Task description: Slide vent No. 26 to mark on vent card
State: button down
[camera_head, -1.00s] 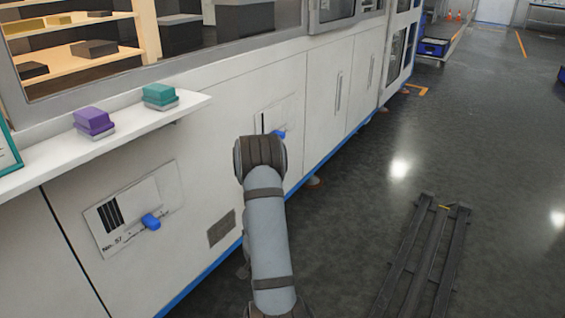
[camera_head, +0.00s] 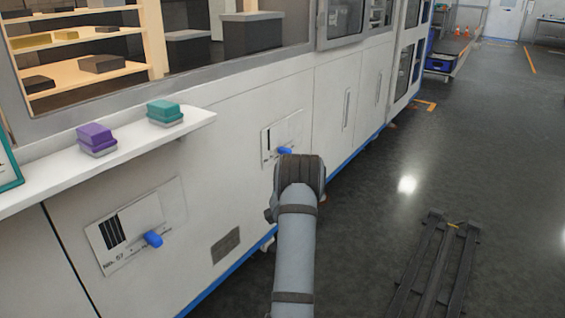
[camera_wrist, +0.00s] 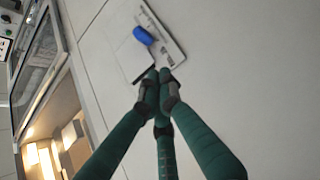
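The far vent plate (camera_head: 283,132) is on the white cabinet front, with a dark slot and a blue knob (camera_head: 285,151) at its lower edge. Its number is too small to read. My arm's end partly covers the area beside it, and my gripper is hidden in the head view. In the wrist view, my gripper (camera_wrist: 160,77) has its green fingers together at the tips, with nothing visible between them. The blue knob (camera_wrist: 143,36) and the vent plate (camera_wrist: 168,38) lie just beyond the fingertips, apart from them in the picture.
A nearer vent plate (camera_head: 135,225), seemingly labelled No. 57, has its own blue knob (camera_head: 152,239). A white shelf (camera_head: 110,165) juts out above it, carrying a purple box (camera_head: 96,138) and a teal box (camera_head: 164,112). A small grille (camera_head: 226,245) sits low.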

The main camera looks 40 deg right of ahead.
jog(key=w+d+b, duration=0.2)
jog(key=w+d, duration=0.5)
jog(key=w, duration=0.1)
jog(key=shift+w+d+b, duration=0.25)
jog(key=shift+b, duration=0.05)
